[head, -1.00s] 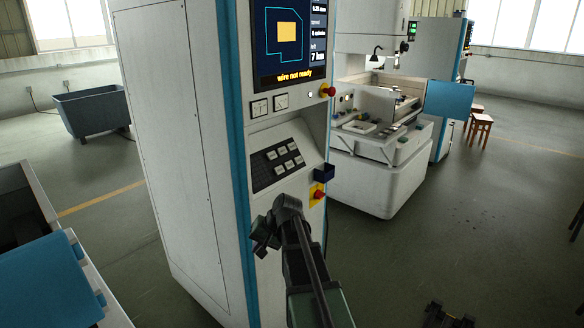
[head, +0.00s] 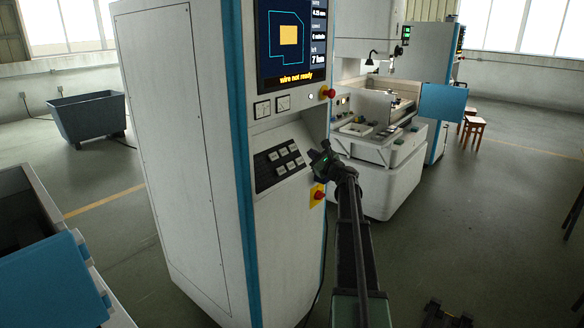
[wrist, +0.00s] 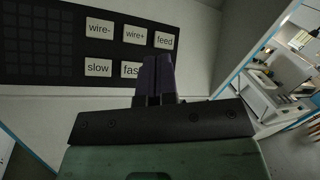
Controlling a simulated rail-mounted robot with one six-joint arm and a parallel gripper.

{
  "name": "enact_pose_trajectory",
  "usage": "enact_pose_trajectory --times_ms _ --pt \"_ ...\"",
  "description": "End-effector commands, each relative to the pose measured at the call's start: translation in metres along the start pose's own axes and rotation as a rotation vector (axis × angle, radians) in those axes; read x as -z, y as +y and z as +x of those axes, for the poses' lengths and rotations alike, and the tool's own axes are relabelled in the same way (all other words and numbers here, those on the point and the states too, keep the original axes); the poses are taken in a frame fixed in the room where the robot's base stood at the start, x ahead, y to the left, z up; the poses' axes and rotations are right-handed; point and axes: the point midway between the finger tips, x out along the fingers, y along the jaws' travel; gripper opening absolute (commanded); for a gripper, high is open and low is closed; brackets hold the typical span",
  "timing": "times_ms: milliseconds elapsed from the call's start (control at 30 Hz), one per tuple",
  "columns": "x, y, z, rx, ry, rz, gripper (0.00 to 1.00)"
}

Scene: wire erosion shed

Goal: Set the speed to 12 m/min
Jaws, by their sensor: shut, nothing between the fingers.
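The tall control cabinet has a screen (head: 288,36) with "wire not ready" at its bottom; the speed figure is too small to read surely. Below is a dark key panel (head: 264,181). In the wrist view it shows the keys slow (wrist: 98,68), fast (wrist: 129,69), wire- (wrist: 99,31), wire+ (wrist: 135,34) and feed (wrist: 164,41). My gripper (head: 321,156) is at the right of the panel, shut and empty. In the wrist view its fingertips (wrist: 157,60) overlap the right end of the fast key, below feed; contact cannot be told.
A red stop button (head: 328,93) and a red knob on a yellow plate (head: 317,194) sit on the cabinet's right side, the latter close to my gripper. A white machine (head: 375,170) stands behind right. The floor at the right is mostly clear.

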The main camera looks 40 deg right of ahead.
Motion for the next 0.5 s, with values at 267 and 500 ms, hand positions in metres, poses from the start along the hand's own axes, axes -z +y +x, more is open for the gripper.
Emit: enact_pose_trajectory --times_ms 267,500 --pt "0.0 0.001 0.0 -0.004 0.0 -0.002 0.0" --pt "0.01 0.01 0.01 -0.006 -0.001 -0.004 0.0"
